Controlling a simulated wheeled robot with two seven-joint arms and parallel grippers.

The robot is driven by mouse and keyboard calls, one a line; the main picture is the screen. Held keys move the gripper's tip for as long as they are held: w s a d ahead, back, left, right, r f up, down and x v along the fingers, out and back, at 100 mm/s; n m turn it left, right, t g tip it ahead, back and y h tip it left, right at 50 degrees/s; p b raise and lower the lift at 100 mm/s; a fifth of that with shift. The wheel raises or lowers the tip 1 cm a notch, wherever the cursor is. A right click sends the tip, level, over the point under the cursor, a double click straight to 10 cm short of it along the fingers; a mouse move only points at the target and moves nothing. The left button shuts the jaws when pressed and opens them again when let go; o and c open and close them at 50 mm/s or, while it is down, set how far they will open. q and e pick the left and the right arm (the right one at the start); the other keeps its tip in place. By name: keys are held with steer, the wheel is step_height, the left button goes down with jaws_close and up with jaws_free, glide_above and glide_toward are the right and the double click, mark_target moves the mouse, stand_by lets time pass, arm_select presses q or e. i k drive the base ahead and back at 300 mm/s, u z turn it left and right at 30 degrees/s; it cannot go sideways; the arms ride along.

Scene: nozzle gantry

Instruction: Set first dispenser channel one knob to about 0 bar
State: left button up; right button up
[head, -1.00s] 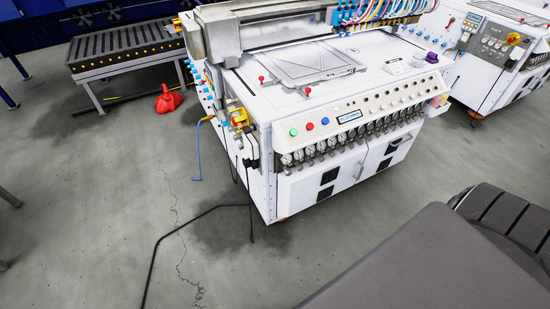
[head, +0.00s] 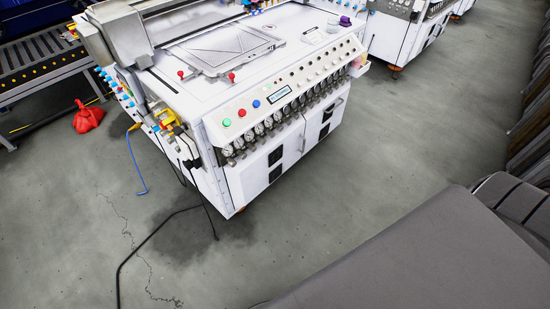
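The white dispenser machine (head: 212,190) stands in the upper middle of the head view. Its sloped front panel (head: 270,107) has green, red and blue buttons at the left, a small display (head: 280,95) and rows of small knobs. A row of round pressure gauges (head: 250,136) with dark fittings below them runs along the panel's lower edge. The gauge needles and any labels are too small to read, so I cannot tell which knob is channel one. Neither of my grippers is in view.
A black cable (head: 150,246) and a blue hose (head: 133,166) lie on the grey floor by the machine's left side. A red object (head: 87,117) and a roller conveyor (head: 40,65) are at the left. A second white machine (head: 400,35) stands behind right.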

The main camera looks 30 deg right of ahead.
mark_target(231, 163)
steer(key=z, duration=2.25)
steer(key=i, duration=2)
steer(key=u, duration=3.1)
steer(key=k, duration=0.45)
steer(key=z, duration=0.9)
